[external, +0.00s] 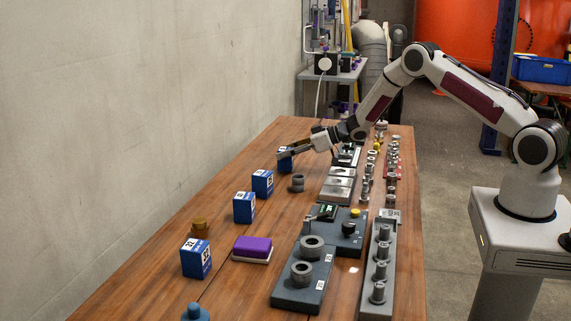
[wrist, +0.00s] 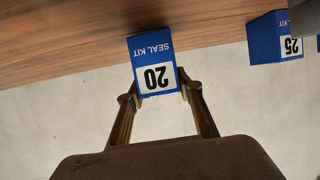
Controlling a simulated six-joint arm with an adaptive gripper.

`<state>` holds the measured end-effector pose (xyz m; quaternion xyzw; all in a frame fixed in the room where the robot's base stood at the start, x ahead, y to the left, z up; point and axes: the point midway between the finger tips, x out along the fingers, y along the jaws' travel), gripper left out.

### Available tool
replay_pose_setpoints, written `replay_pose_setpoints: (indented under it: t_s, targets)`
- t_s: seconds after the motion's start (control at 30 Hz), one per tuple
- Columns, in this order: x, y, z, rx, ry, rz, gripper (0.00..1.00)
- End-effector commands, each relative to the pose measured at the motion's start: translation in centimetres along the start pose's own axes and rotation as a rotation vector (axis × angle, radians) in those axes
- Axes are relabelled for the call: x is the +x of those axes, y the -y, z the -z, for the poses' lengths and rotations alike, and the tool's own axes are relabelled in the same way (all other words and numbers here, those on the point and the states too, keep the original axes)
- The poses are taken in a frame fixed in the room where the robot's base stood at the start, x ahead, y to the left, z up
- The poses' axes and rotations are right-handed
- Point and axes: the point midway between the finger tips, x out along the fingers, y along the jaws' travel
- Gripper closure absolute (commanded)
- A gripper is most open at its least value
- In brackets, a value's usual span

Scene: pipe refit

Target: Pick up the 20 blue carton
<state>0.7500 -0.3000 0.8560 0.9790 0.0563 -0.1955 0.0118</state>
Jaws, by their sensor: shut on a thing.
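The blue "20" seal kit carton (wrist: 152,62) has a white label with a black number, shown upside down in the wrist view. My gripper (wrist: 158,90) is shut on it, with one finger on each side. In the external view the carton (external: 285,166) is at the far end of the row of blue cartons, partly covered by my gripper (external: 284,154). I cannot tell for sure whether its base touches the wooden table (external: 215,212).
A "25" carton (wrist: 287,40) stands apart from the held one in the wrist view. Other blue cartons (external: 244,208) line the table's left side, with a purple-topped block (external: 252,249) nearby. Dark rings (external: 297,183) and metal fittings lie right of my gripper. A bare wall (external: 140,120) is at left.

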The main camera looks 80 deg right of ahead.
Motion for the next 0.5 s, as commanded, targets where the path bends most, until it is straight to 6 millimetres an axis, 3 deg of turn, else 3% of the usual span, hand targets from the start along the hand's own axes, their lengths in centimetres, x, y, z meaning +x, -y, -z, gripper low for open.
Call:
replay_pose_setpoints:
  t_s: [0.5]
  targets:
    - [-2.5, 0.0, 6.1, 0.0, -0.003, -0.001, 0.86]
